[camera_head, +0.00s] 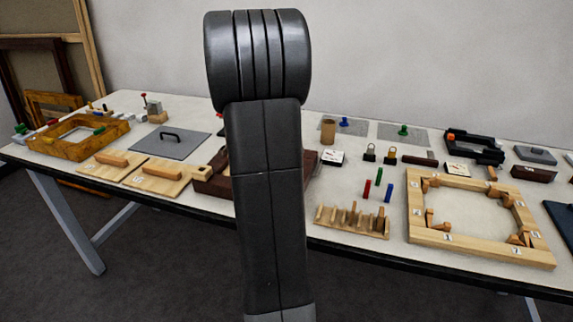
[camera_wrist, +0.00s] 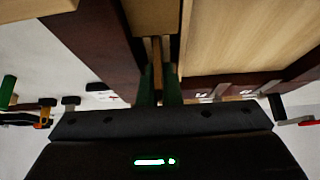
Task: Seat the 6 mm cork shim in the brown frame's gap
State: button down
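The dark brown frame (camera_head: 213,187) lies mid-table in the head view, largely hidden behind my arm. In the wrist view its dark brown side (camera_wrist: 105,40) fills the left, with a narrow dark gap beside a pale wooden panel. My gripper (camera_wrist: 160,85) has two dark green fingers close together at this gap. A thin brown strip, seemingly the cork shim (camera_wrist: 157,62), stands between the fingers, which appear shut on it. Its far end points into the gap; I cannot tell how deep it sits. The head view hides the gripper and shim behind my arm.
Left of the frame are pale boards with wooden blocks (camera_head: 157,172) and an ochre frame (camera_head: 75,137). To the right are a slotted wooden rack (camera_head: 352,228), red, green and blue pegs, and a pale clamped frame (camera_head: 430,238).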

jog(key=shift+r, duration=0.45)
jog(key=shift+b, duration=0.65)
dwell(1.9)
jog(key=shift+f+b, duration=0.6)
jog(key=shift+b, duration=0.1)
jog(key=c, duration=1.5)
grip_release()
jog(key=shift+c, duration=0.2)
jog(key=shift+r, duration=0.1)
